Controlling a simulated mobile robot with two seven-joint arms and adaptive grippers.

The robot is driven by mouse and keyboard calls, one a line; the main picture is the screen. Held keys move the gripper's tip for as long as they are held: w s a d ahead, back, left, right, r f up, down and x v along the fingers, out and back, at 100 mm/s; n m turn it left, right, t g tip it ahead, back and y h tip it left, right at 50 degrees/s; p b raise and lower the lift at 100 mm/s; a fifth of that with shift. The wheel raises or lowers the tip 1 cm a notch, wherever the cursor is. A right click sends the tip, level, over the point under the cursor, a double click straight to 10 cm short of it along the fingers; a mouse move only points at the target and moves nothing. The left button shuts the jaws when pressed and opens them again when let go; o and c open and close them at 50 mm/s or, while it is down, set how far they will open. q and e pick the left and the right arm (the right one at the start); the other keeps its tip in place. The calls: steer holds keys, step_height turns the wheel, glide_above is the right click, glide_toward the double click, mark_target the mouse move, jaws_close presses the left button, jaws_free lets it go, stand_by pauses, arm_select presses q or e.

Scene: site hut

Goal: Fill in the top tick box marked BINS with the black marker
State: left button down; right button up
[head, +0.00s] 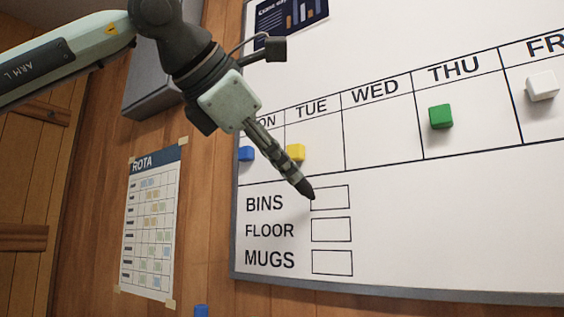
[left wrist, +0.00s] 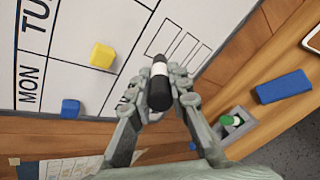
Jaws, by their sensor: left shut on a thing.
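My left gripper (head: 283,162) comes down from the upper left, its fingers closed around the black marker (head: 307,191). The marker's dark tip points down and right, at the left end of the BINS tick box (head: 335,198). I cannot tell whether the tip touches the whiteboard (head: 450,220). The box looks blank inside; its upper left corner is partly hidden by the tip. In the left wrist view the marker (left wrist: 159,93) shows a black body with a white band, held between both fingers. My right gripper is not in view.
The FLOOR box (head: 331,230) and MUGS box (head: 332,263) lie below. Blue (head: 246,153), yellow (head: 296,152), green (head: 441,116) and white (head: 542,86) blocks sit on the week chart. A blue block (left wrist: 283,87) and a green-topped item (left wrist: 232,121) show at right in the left wrist view.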

arm_select(q)
steer(key=shift+w+d, duration=0.4)
steer(key=shift+w, duration=0.15)
steer(key=shift+s, duration=0.1)
stand_by(0.3)
steer(key=shift+s+d, duration=0.2)
steer(key=shift+d, duration=0.15)
steer(key=shift+s+d, duration=0.1)
steer(key=shift+d, duration=0.05)
steer(key=shift+s+d, duration=0.2)
steer(key=shift+d, duration=0.1)
steer(key=shift+s+d+b, duration=0.25)
steer(key=shift+d+b, duration=0.05)
steer(key=shift+d, duration=0.1)
stand_by(0.4)
